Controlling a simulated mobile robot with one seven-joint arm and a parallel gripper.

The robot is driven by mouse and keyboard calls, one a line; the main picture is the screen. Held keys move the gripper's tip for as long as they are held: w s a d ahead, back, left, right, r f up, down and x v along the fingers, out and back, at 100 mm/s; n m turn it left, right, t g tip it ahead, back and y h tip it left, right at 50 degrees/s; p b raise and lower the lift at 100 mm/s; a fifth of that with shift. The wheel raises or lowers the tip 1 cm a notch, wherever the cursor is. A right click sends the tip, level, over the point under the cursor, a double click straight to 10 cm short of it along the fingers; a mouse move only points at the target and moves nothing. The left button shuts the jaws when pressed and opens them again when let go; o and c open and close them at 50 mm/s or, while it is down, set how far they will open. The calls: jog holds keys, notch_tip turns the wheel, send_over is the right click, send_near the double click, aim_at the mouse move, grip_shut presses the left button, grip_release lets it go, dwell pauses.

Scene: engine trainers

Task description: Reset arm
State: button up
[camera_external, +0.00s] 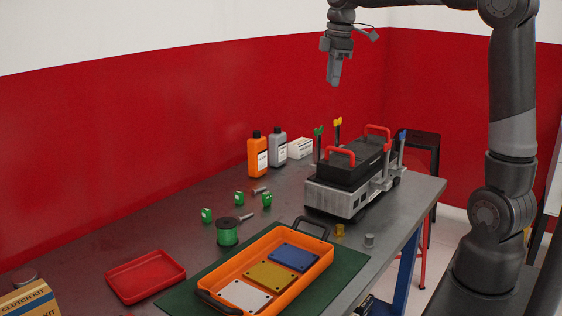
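My gripper (335,80) hangs at the top centre of the external view, pointing down. It is in the air, well above the engine trainer and apart from everything on the table. Its fingers look close together, but they are too small and dark to tell whether they are open or shut. No object shows in or below them. My arm reaches in from the right, with its upper part cut off by the top edge. The engine trainer (335,197), a grey and black block with red handles, stands on the table's right part.
The grey table (185,212) carries an orange tray (318,271) with white, yellow and blue plates on a green mat (345,275). A red tray (145,276), green spool (227,232), orange bottle (257,157) and grey bottle (278,152) also stand there. The air around my gripper is clear.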

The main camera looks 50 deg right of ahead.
jog(key=s+a+f+m+t, duration=0.1)
jog(key=s+a+f+m, duration=0.2)
jog(key=s, duration=0.5)
jog(key=s+a+f+m+t, duration=0.1)
jog(key=s+a+f+m, duration=0.1)
jog(key=s, duration=0.6)
jog(key=s+a+f+m+t, duration=0.2)
jog(key=s+a+f+m, duration=0.1)
jog(key=s, duration=0.5)
jog(key=shift+a+f+m, duration=0.35)
jog(key=shift+f+m, duration=0.4)
jog(key=shift+m, duration=0.05)
